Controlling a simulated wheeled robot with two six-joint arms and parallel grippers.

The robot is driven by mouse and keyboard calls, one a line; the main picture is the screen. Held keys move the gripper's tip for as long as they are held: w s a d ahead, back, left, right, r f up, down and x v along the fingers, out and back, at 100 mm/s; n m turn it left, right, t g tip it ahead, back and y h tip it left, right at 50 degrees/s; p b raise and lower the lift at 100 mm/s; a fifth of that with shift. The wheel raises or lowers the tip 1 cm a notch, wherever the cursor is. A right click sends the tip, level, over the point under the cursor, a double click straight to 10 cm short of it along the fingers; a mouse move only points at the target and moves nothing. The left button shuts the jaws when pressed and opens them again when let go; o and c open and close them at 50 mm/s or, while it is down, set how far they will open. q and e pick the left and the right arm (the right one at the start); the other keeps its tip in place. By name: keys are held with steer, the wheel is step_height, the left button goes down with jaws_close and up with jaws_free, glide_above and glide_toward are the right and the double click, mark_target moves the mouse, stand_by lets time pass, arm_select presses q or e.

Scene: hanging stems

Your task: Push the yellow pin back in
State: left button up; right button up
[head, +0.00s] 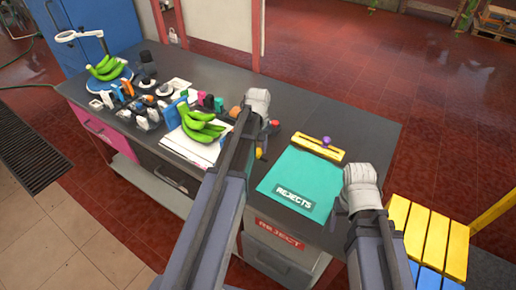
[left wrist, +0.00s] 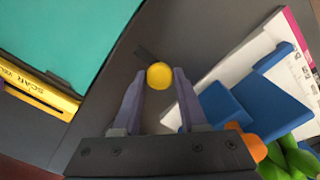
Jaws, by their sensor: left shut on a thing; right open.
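The yellow pin (left wrist: 159,75) shows as a round yellow head between the fingertips of my left gripper (left wrist: 160,77) in the left wrist view. The fingers are shut on it from both sides. A short dark strip lies on the grey worktop just beyond it. In the head view the yellow pin (head: 258,153) shows low beside my left arm, left of the teal REJECTS mat. My arm hides much of the left gripper there. My right gripper (head: 341,214) is beside the mat's right edge, open and mostly hidden by its own wrist.
The teal REJECTS mat (head: 290,177) has a yellow bar (head: 318,147) with a purple knob at its back. Green bananas (head: 199,127) on a white board, a blue block (left wrist: 222,103) and an orange block (left wrist: 246,139) crowd the left side. The worktop behind the mat is clear.

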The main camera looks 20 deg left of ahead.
arm_select(q)
jaws_close()
stand_by(0.7)
steer(key=d, duration=0.3)
steer(key=shift+s+d, duration=0.2)
steer(key=shift+s, duration=0.1)
steer(key=o, duration=0.9)
jaws_free()
steer(key=shift+o, duration=0.2)
steer(key=shift+r, duration=0.15)
arm_select(e)
steer(key=shift+r, duration=0.1)
arm_select(q)
step_height(320, 180, up, 8)
steer(key=p, duration=0.7)
steer(key=shift+f+p, duration=0.25)
steer(key=shift+p, duration=0.15)
arm_select(e)
step_height(320, 180, up, 8)
steer(key=shift+f, duration=0.2)
